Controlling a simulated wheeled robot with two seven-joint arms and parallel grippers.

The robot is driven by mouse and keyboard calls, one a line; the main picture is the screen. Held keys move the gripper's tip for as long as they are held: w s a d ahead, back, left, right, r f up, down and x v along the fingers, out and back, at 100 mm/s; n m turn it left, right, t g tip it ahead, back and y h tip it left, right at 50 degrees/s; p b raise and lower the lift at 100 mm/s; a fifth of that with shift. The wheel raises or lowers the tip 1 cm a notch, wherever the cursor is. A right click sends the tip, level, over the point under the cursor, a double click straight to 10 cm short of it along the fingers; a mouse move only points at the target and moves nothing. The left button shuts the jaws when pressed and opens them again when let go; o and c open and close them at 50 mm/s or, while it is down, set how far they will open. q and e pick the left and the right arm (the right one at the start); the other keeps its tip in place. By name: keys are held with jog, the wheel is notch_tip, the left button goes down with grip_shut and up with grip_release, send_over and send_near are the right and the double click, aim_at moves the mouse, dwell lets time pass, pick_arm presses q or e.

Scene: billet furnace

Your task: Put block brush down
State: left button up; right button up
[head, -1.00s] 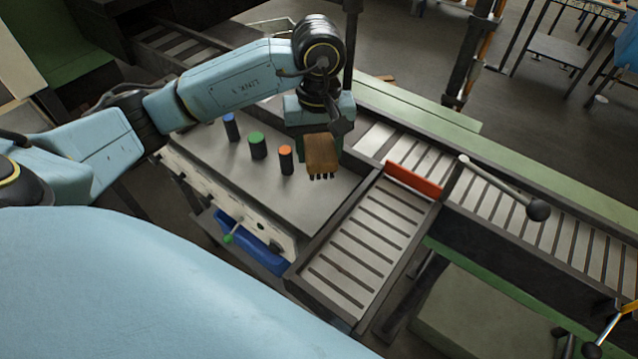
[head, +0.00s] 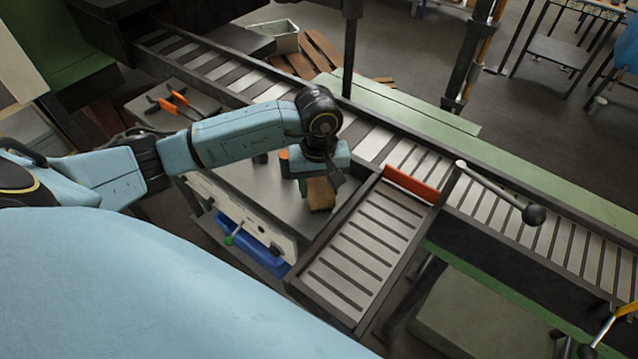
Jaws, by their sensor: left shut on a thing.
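The block brush (head: 321,194) has a brown wooden body with dark bristles below. It is under my left gripper (head: 320,177), which is shut on it. The brush is low over the grey tabletop (head: 268,192), near the table's right side. I cannot tell whether its bristles touch the top. My left arm comes in from the left and hides part of the table. My right gripper is not in view.
An orange-topped peg (head: 284,155) shows just left of the gripper; other pegs are mostly hidden by my arm. A slatted side tray (head: 362,250) with a red stop plate (head: 411,184) adjoins the table. Orange-handled tools (head: 168,104) lie at the back left. A blue bin (head: 250,245) is below.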

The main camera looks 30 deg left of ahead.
aim_at(318, 182)
pick_arm(q)
jog(key=shift+f, duration=0.15)
jog(key=o, duration=1.3)
jog(key=shift+r, duration=0.3)
notch_tip(318, 182, up, 12)
jog(key=shift+w+a+f+b, duration=0.1)
jog(key=shift+a+b, duration=0.05)
jog(key=shift+b, duration=0.65)
